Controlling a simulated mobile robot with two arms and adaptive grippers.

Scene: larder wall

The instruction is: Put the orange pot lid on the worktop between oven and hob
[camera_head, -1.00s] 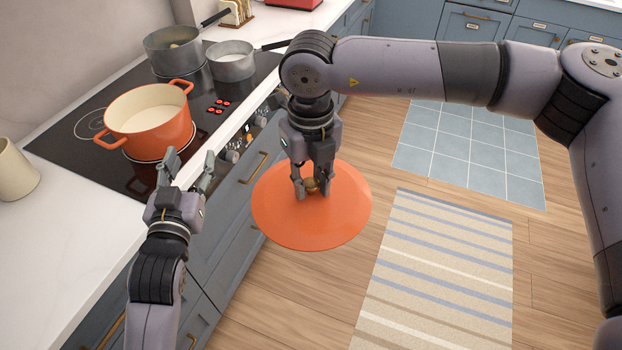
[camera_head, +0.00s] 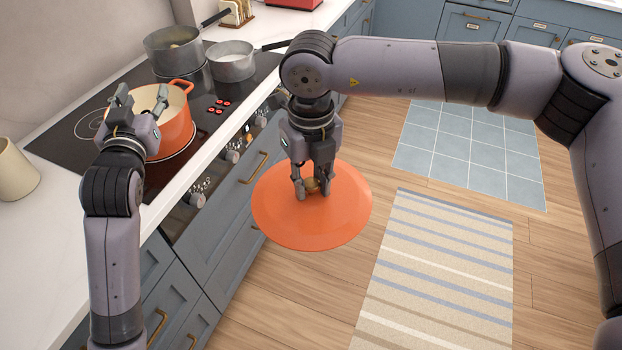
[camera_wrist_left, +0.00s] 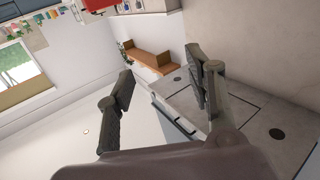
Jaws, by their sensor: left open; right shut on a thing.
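The orange pot lid (camera_head: 335,225) is held level in the air over the floor, in front of the cabinets. My right gripper (camera_head: 312,190) is shut on its brass-coloured knob from above. My left gripper (camera_head: 143,98) is open and empty, above the left side of the orange pot (camera_head: 175,133), hiding part of it in the head view. In the left wrist view its two fingers (camera_wrist_left: 160,95) stand apart with nothing between them. The hob (camera_head: 75,155) is black glass. The white worktop (camera_head: 30,245) runs along its near side.
Two grey saucepans, one at the back (camera_head: 172,45) and one nearer (camera_head: 232,62), stand on the hob with the orange pot. A cream mug (camera_head: 14,172) stands on the worktop at left. A striped rug (camera_head: 440,265) lies on the wooden floor.

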